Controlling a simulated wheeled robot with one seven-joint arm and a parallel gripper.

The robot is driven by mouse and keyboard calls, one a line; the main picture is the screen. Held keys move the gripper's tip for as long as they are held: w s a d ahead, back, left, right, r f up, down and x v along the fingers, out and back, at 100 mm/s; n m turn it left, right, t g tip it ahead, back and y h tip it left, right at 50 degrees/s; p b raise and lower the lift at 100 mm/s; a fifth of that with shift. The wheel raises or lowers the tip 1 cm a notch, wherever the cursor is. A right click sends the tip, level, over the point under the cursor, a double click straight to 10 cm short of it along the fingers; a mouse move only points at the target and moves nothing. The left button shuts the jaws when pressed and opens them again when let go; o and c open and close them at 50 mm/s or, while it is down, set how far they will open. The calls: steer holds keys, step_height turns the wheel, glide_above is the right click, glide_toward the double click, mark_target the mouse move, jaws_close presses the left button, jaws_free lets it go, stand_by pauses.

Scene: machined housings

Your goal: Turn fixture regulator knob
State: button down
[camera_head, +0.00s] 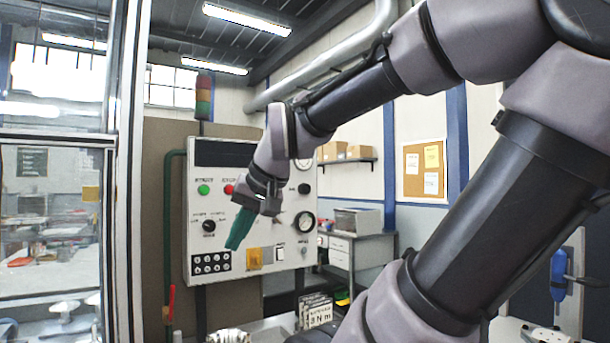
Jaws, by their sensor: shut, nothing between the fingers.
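A light grey control panel (202,250) stands in the middle of the view. A black rotary knob (209,226) with markings around it sits on its left half. Another black knob (305,188) sits at the upper right, between two round gauges. I cannot tell from the labels which one is the regulator knob. My gripper (234,243) has green fingers, shut and empty, pointing down in front of the panel, to the right of the left knob. I see no contact with either knob. My wrist and fingers hide the panel's centre.
A green button (204,189) and a red button (228,189) sit above the left knob, and a black socket block (211,263) below. A red-handled valve (170,302) is on a green pipe at left. A glazed frame (125,180) stands further left.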

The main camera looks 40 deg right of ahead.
steer(key=c, duration=1.2)
jaws_free()
steer(key=o, duration=0.5)
steer(key=shift+w, duration=0.25)
steer(key=o, duration=0.4)
steer(key=w+m, duration=0.1)
steer(key=w+m+y, duration=0.1)
steer(key=w+m, duration=0.1)
steer(key=shift+w+a+r+m+y, duration=0.15)
steer(key=shift+w+r+m+y, duration=0.15)
steer(key=shift+w+m+y, duration=0.1)
steer(key=w+d+r+m+t+y, duration=0.1)
steer(key=w+d+r+m+y, duration=0.15)
steer(key=w+m, duration=0.35)
steer(key=m+t+h, duration=0.9)
steer(key=m+t, duration=0.1)
steer(key=m, duration=0.8)
glide_toward(306, 189)
steer(key=w, duration=0.3)
steer(key=w+d, duration=0.1)
steer(key=w, duration=0.5)
steer(key=shift+d+r, duration=0.2)
